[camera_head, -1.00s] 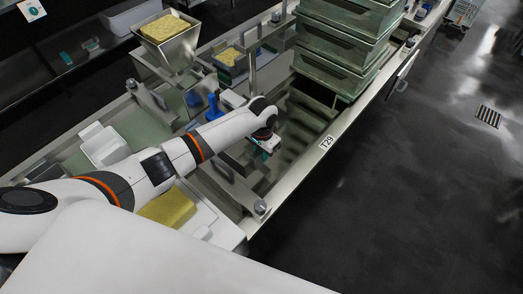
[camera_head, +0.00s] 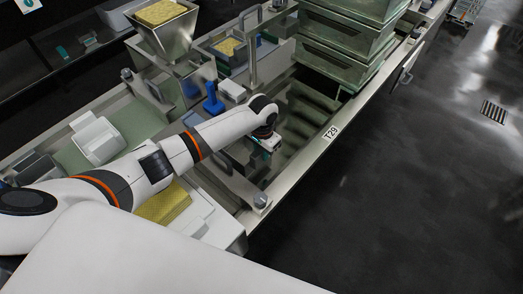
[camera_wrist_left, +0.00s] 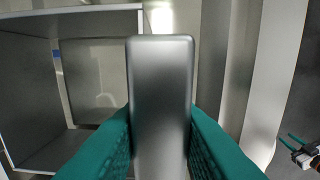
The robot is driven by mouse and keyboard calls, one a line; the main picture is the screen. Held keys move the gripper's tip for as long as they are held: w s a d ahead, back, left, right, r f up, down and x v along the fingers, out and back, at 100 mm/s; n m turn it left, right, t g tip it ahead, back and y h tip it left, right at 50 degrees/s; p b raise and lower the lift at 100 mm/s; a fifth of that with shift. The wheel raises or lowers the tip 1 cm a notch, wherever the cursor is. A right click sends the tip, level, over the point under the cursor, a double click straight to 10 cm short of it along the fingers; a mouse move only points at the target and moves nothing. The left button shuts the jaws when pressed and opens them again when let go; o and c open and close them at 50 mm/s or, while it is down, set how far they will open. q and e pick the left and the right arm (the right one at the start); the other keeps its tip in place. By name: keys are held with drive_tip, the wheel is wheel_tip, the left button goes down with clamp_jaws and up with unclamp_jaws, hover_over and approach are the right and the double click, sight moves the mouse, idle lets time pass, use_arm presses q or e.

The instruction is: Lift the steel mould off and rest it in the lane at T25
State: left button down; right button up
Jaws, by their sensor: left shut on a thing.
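My left gripper (camera_head: 268,143) is over the steel bench, its arm coming in from the left. In the left wrist view its teal fingers (camera_wrist_left: 160,150) are shut on an upright flat steel bar (camera_wrist_left: 160,80), which looks like part of the steel mould. An open grey steel box shape (camera_wrist_left: 25,90) lies left of the bar in that view; whether it joins the bar is unclear. In the head view the arm and gripper hide much of the mould (camera_head: 232,163). My right gripper (camera_wrist_left: 286,139) shows small at the wrist view's right edge, its two teal fingers apart.
The bench edge bears a tag reading T29 (camera_head: 330,134). Green crates (camera_head: 345,40) are stacked behind the gripper. A yellow block (camera_head: 163,203) lies near the arm. A steel hopper (camera_head: 170,40), a blue-handled tool (camera_head: 212,98) and a white container (camera_head: 97,140) stand left.

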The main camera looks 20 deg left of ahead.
use_arm(q)
drive_tip(key=shift+f, duration=0.4)
drive_tip(key=c, duration=1.1)
unclamp_jaws()
wheel_tip(320, 180, up, 6)
drive_tip(key=p, duration=0.7)
drive_tip(key=shift+r, duration=0.1)
